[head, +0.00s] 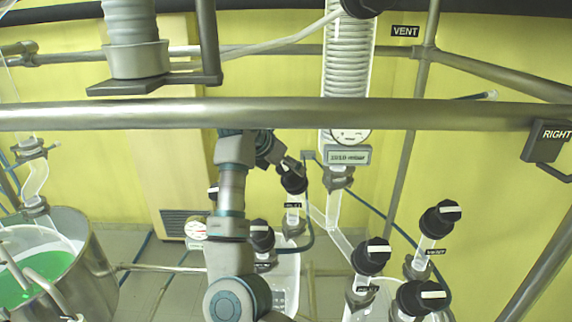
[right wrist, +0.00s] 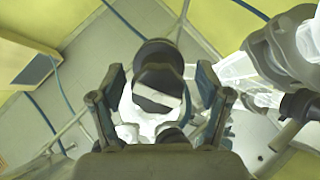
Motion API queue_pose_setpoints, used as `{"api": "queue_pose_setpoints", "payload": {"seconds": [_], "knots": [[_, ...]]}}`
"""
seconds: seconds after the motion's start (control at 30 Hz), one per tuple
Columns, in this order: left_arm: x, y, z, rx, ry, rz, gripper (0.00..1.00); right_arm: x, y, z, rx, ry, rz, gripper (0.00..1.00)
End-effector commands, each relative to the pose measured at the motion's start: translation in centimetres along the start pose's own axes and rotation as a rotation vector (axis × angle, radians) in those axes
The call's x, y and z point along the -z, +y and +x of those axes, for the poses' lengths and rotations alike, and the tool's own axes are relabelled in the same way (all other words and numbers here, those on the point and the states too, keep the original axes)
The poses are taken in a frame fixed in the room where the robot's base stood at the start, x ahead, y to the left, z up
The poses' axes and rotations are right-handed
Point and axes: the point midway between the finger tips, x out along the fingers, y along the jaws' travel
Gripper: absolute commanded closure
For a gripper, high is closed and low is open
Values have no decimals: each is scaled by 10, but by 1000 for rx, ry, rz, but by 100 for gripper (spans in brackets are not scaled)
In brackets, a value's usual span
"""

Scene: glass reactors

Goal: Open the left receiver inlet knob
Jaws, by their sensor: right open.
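My right gripper (head: 284,160) reaches in at the middle of the head view, just above a black knob (head: 293,181) on a glass neck over the left receiver (head: 287,278). In the right wrist view the open fingers (right wrist: 158,92) stand on either side of a black knob (right wrist: 158,80) with a white bar, which lies slanted across its face. I cannot tell whether the fingers touch it. A second black knob (head: 261,237) with a white bar sits lower left on the same receiver. The small labels are too blurred to read. My left gripper is not in view.
Several black knobs, one at the right (head: 440,218), stand over the right receiver. A steel rail (head: 400,113) crosses in front. A glass condenser (head: 347,70) hangs behind, and a pot with green liquid (head: 95,265) stands at lower left.

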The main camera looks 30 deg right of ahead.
Motion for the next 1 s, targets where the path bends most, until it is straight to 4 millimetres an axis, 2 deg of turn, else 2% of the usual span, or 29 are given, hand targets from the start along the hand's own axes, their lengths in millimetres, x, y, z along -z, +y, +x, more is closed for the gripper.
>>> {"api": "queue_pose_setpoints", "payload": {"seconds": [0.13, 0.3, 0.37, 0.4, 0.77, 1.0], "knots": [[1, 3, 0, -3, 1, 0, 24, 2, 2, -3, 0, -3, -2, 24], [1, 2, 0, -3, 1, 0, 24, 4, 2, -6, 0, -5, -3, 66], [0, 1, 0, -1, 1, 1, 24, 3, 2, -6, -1, -4, -3, 81], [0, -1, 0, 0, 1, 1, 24, 3, 2, -5, -1, -4, -3, 84], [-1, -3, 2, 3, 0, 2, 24, 2, 2, -3, -8, -2, -27, 84], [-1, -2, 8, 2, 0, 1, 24, 3, 3, -3, -35, -3, -141, 84]]}}
